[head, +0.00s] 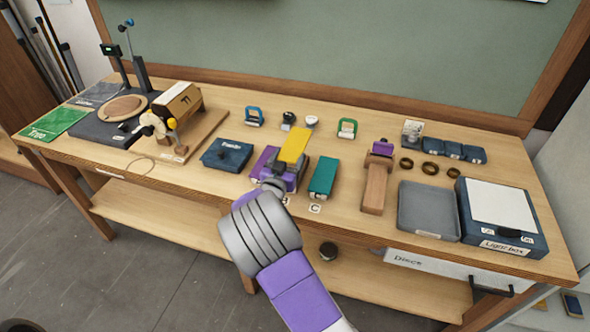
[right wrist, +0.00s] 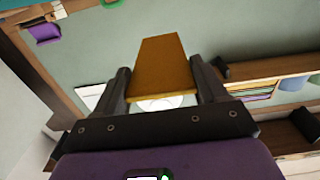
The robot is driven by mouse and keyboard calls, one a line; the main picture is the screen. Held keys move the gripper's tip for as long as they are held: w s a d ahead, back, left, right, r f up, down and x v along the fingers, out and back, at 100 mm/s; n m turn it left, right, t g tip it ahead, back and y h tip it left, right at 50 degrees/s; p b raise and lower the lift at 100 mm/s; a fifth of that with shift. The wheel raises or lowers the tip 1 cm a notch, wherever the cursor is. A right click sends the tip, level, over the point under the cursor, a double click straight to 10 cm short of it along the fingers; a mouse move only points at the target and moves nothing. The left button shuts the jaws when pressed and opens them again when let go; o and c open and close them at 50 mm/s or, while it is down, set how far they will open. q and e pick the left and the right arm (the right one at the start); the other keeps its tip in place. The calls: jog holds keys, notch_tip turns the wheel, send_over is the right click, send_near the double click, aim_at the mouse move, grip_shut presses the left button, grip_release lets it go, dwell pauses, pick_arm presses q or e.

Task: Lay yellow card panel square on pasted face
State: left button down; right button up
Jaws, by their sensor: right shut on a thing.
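The yellow card panel (head: 293,146) is in my right gripper (head: 285,170), held above the middle of the bench. In the right wrist view the panel (right wrist: 162,66) stands out between the two dark fingers (right wrist: 162,88), which are shut on its sides. In the head view the arm and gripper hide part of what lies below. A purple block (head: 263,160) is partly covered at the left of the gripper, and a teal block (head: 323,177) lies to its right. I cannot tell which surface is the pasted face. My left gripper is not in view.
A wooden-roofed device (head: 178,103) and a dark blue box (head: 227,154) stand left. Small stamp-like items line the back. A wooden paddle-shaped block (head: 376,186), a grey tray (head: 428,211) and a light box (head: 502,219) are to the right. Some bare bench shows between them.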

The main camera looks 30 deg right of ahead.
notch_tip(320, 180, down, 5)
jog(key=shift+r+b, duration=0.2)
jog(key=shift+b, duration=0.6)
jog(key=shift+f+b, duration=0.65)
jog(key=shift+f, duration=1.85)
jog(key=shift+f, duration=0.1)
jog(key=shift+f, duration=0.15)
jog(key=o, duration=1)
jog(key=shift+o, duration=0.2)
